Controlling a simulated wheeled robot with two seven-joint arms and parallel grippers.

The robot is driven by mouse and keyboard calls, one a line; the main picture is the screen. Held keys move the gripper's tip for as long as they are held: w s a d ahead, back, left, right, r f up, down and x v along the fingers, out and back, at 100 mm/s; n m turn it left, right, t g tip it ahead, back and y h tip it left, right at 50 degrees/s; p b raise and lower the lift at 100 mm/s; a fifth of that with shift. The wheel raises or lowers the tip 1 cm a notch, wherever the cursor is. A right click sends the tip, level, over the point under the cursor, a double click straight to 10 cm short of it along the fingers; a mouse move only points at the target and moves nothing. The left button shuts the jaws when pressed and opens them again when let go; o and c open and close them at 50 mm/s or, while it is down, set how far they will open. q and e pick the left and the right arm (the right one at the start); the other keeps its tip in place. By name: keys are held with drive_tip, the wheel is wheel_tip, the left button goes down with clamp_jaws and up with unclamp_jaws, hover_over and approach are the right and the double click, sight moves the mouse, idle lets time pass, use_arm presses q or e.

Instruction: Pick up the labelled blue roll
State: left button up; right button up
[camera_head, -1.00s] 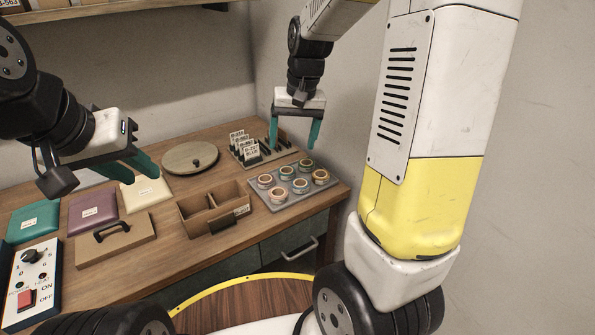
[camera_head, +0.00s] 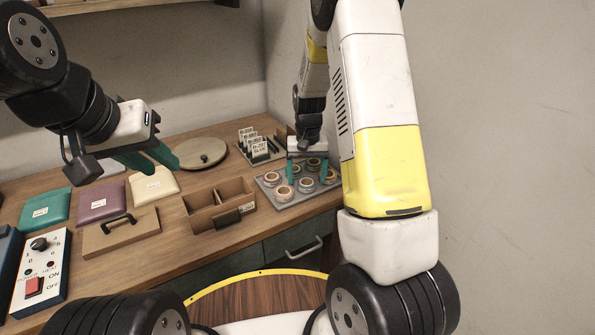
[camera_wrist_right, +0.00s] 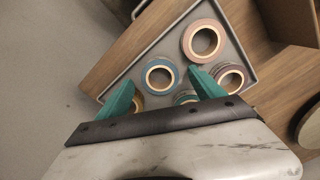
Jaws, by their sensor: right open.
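The blue roll (camera_head: 305,184) is the middle one of the front row on a grey tray (camera_head: 262,187) at the right end of the bench. In the right wrist view the blue roll (camera_wrist_right: 149,72) lies between and slightly beyond my fingertips; its label cannot be read. My right gripper (camera_head: 307,174) is open and empty, pointing down just over the tray with a teal finger to each side. It also shows in the right wrist view (camera_wrist_right: 162,82). My left gripper (camera_head: 162,161) hangs over the bench at left; its fingers overlap, so its opening is unclear.
Other rolls crowd closely around, including a pinkish one (camera_wrist_right: 187,43) and a mauve one (camera_wrist_right: 239,87). A divided cardboard box (camera_head: 220,204) stands left of the tray. A card holder (camera_head: 258,148) and a round disc (camera_head: 201,153) are behind.

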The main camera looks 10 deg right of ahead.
drive_tip(key=shift+f, duration=0.5)
drive_tip(key=c, duration=1.4)
drive_tip(key=shift+c, duration=0.2)
